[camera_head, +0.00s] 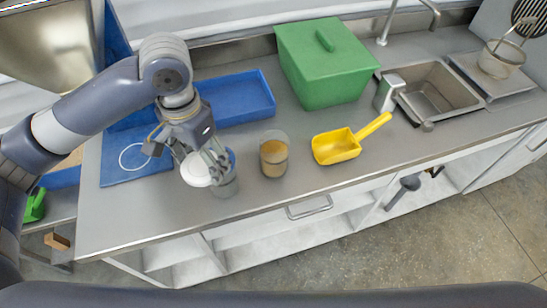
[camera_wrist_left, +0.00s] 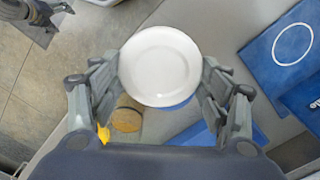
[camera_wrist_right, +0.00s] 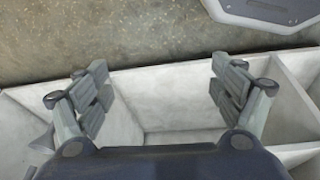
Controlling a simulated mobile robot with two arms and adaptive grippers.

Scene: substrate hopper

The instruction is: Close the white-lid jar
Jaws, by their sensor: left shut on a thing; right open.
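My left gripper (camera_head: 208,166) is shut on a round white lid (camera_head: 196,170), which also shows between the fingers in the left wrist view (camera_wrist_left: 160,65). A clear jar (camera_head: 226,185) with something blue in its upper part stands on the counter just right of the lid in the head view. The fingers partly cover this jar. The lid is beside the jar's mouth in the picture, not seated on it; the height between them is unclear. My right gripper (camera_wrist_right: 160,92) is open and empty, in front of the white shelves under the counter, and outside the head view.
A second clear jar (camera_head: 274,158) with tan contents stands right of the first. A yellow scoop (camera_head: 337,146) lies further right. A blue tray (camera_head: 238,100), green bin (camera_head: 325,65) and sink (camera_head: 435,92) line the back. The front counter strip is mostly clear.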

